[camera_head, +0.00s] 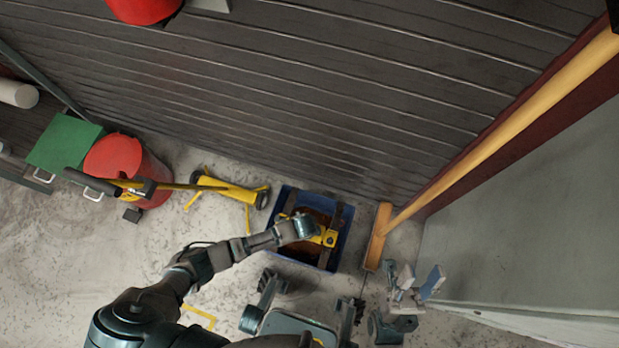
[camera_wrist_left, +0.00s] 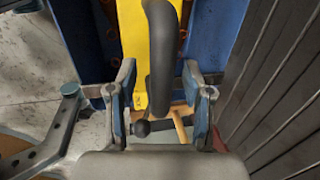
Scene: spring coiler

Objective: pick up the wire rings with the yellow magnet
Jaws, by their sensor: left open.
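The yellow magnet (camera_head: 329,238) lies in a blue bin (camera_head: 264,237). Its yellow body (camera_wrist_left: 131,30) and black curved handle (camera_wrist_left: 163,60) show in the left wrist view. My left gripper (camera_wrist_left: 160,72) is open, with one finger on each side of the handle. In the head view my left wrist covers part of the magnet and bin.
A yellow wheeled frame (camera_head: 230,192), a red drum (camera_head: 125,165) and a green box (camera_head: 65,143) stand left. A ribbed dark wall is behind. The floor at left is mostly clear.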

